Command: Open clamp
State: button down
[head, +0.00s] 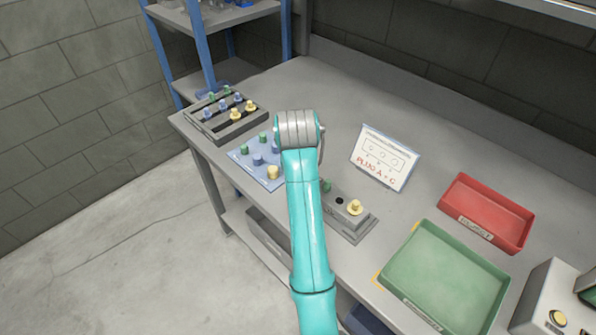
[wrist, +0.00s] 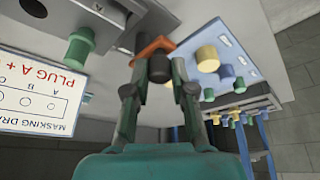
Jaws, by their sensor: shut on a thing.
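The clamp shows in the wrist view as an orange-red lever (wrist: 150,46) with a dark cylindrical grip (wrist: 159,69). It stands beside the grey fixture block (wrist: 98,14), which carries a green plug (wrist: 79,46). My gripper (wrist: 160,80) is shut on the dark grip, with one finger on each side of it. In the head view the fixture block (head: 341,224) shows just right of my teal arm, with a green plug, a dark hole and a yellow plug on it. My arm hides the clamp and the gripper there.
A blue plug mat (head: 243,159) and a slotted plug rack (head: 205,128) lie left of my arm. A sign reading "PLUG A + C" (head: 384,158) stands behind the fixture. A red tray (head: 487,212) and a green tray (head: 446,277) are at right. The bench's back is clear.

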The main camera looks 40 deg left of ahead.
jog(key=c, duration=1)
grip_release()
